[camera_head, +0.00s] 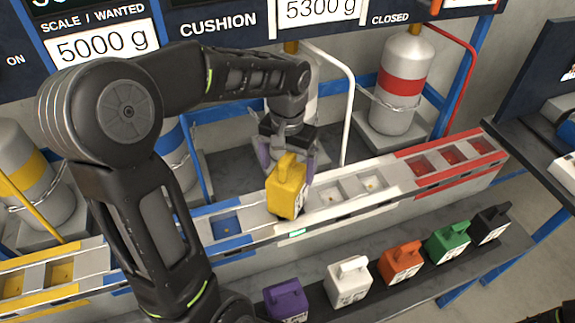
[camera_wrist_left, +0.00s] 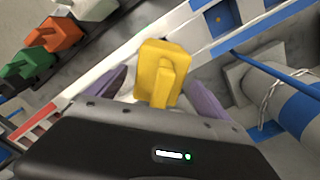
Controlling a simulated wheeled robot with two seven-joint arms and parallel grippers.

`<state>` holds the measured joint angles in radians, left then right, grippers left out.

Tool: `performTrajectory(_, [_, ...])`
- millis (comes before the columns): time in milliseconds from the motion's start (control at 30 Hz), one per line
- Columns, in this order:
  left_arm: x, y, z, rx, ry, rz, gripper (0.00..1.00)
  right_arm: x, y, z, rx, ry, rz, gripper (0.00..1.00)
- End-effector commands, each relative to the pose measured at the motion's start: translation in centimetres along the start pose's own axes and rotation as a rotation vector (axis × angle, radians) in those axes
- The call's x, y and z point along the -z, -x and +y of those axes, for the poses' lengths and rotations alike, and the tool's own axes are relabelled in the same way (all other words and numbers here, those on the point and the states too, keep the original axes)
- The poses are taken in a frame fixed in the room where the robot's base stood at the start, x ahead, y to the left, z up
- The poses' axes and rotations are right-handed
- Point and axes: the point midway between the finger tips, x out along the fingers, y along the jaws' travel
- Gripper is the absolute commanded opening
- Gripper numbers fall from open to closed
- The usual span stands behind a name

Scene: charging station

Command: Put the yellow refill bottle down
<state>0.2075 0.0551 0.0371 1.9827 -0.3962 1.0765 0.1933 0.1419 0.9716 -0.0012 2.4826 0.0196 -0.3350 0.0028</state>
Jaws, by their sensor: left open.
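The yellow refill bottle (camera_head: 287,188) stands upright at the white and grey section of the long rack (camera_head: 334,213), right of the blue slots. My left gripper (camera_head: 287,160) is above and around its top, with purple fingers apart. In the left wrist view the yellow bottle (camera_wrist_left: 160,72) lies between the two spread purple fingers (camera_wrist_left: 158,92), and gaps show on both sides of it. The bottle's underside is hidden, so I cannot tell exactly what it rests on.
Purple (camera_head: 286,300), white (camera_head: 347,281), orange (camera_head: 401,261), green (camera_head: 447,242) and black (camera_head: 491,224) bottles stand on the front shelf. Gas cylinders, one with a red band (camera_head: 401,86), stand behind the rack. Red slots (camera_head: 450,157) lie to the right.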

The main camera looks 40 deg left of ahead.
Motion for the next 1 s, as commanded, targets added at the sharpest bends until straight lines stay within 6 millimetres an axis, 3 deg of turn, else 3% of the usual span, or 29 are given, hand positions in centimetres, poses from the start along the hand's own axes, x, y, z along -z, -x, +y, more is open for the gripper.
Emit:
performTrajectory(167, [0.1,1.2,0.0,0.000,0.000,0.004,0.91,0.0,-0.1,0.1,0.000,0.000,0.000,0.36])
performTrajectory(600, [0.1,7.4,0.0,-0.001,0.000,0.002,0.91,0.1,-1.2,0.2,0.004,0.002,0.005,0.36])
performTrajectory(1000, [0.0,7.8,0.0,0.000,0.000,0.000,0.91,0.1,-1.2,0.2,0.004,0.002,0.005,0.36])
